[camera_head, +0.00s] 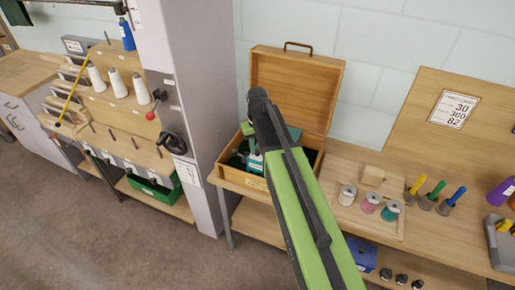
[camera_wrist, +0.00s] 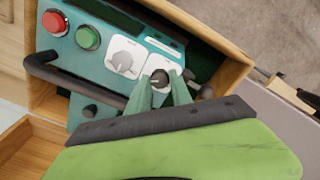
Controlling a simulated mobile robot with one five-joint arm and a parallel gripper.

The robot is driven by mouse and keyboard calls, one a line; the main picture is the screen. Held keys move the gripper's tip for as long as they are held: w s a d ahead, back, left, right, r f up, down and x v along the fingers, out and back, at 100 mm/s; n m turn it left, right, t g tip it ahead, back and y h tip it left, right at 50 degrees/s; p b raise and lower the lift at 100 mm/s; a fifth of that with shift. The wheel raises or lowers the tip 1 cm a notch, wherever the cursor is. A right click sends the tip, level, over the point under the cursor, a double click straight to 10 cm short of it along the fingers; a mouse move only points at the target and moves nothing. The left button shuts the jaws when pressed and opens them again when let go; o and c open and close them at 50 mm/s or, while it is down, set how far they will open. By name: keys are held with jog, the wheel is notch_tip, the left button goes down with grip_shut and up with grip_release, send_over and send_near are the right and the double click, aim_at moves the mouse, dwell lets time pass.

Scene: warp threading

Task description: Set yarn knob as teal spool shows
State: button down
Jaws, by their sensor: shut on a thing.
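A teal control panel (camera_wrist: 95,62) sits inside an open wooden box. In the wrist view it bears a grey dial knob (camera_wrist: 123,58) on a white plate, and a second, small dark knob (camera_wrist: 159,76) on another white plate. My gripper (camera_wrist: 162,84) is shut on the small dark knob, one finger on each side. I cannot read the marks round it or tell which knob is the yarn knob. In the head view my green arm hides most of the panel (camera_head: 256,162). The teal spool (camera_head: 391,211) stands at the right on a wooden tray; any marking on it is too small to read.
The box (camera_head: 243,181) has a raised lid (camera_head: 297,85). A red button (camera_wrist: 54,22), a green button (camera_wrist: 88,37) and a dark bar handle (camera_wrist: 75,80) are near my gripper. A white spool (camera_head: 347,197) and a pink spool (camera_head: 371,203) stand beside the teal one.

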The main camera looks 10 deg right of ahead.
aim_at(257, 151)
jog(key=c, duration=1.1)
grip_release()
jog(key=shift+c, duration=0.2)
notch_tip(257, 151, up, 18)
jog(key=p, duration=1.7)
jog(key=shift+f+p, duration=0.25)
jog(key=shift+p, duration=0.05)
jog(key=shift+f, duration=0.1)
